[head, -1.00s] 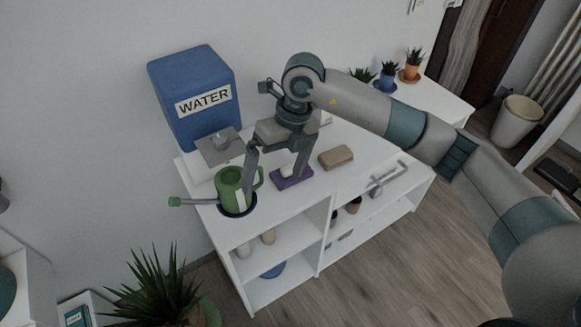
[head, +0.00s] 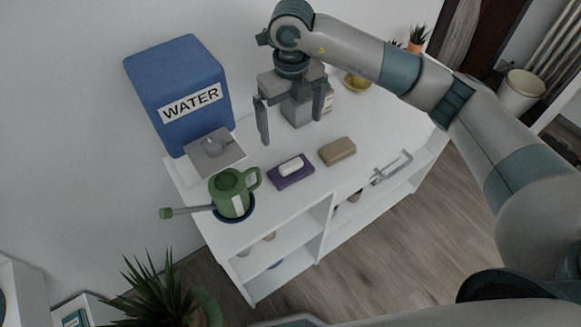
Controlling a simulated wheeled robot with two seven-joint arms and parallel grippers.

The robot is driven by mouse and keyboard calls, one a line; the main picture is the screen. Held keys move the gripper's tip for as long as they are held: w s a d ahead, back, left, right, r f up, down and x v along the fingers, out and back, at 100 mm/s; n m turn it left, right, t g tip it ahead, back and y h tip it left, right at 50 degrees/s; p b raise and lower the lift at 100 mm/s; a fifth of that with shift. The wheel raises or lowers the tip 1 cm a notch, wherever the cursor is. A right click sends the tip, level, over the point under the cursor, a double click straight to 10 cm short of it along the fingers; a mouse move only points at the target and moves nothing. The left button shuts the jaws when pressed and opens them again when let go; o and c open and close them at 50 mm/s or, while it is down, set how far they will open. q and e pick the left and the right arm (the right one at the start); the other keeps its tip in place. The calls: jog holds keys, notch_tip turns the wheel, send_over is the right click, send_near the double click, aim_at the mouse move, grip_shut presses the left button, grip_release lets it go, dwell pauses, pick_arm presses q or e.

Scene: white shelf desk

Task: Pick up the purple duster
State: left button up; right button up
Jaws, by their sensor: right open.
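The purple duster (head: 291,178) lies flat on the white shelf desk's top, a purple block with a small white piece on its upper side. It is in the middle of the head view, between the green watering can and a tan block. My right gripper (head: 291,126) hangs above and behind the duster with its fingers pointing down. Its two fingers are spread wide and nothing is between them. The duster is clear of both fingers and fully visible. My left gripper is not in view.
The green watering can (head: 232,193) stands left of the duster, its spout pointing left. The tan block (head: 337,151) is close on the right. A blue water tank (head: 180,92) is at the back left. A potted plant (head: 150,295) is at the lower left.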

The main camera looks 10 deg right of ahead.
jog(key=f, duration=0.1)
jog(key=p, duration=0.4)
send_near(291, 164)
jog(key=f, duration=0.5)
jog(key=shift+w+d, duration=0.1)
jog(key=shift+w, duration=0.15)
jog(key=shift+f, duration=0.6)
jog(key=shift+p, duration=0.3)
jog(key=shift+s+f+p, duration=0.1)
jog(key=shift+f+p, duration=0.55)
jog(key=shift+p, duration=0.1)
notch_tip(291, 164, down, 3)
jog(key=shift+s+r+p, duration=0.1)
jog(key=shift+p, duration=0.6)
jog(key=shift+f, duration=0.55)
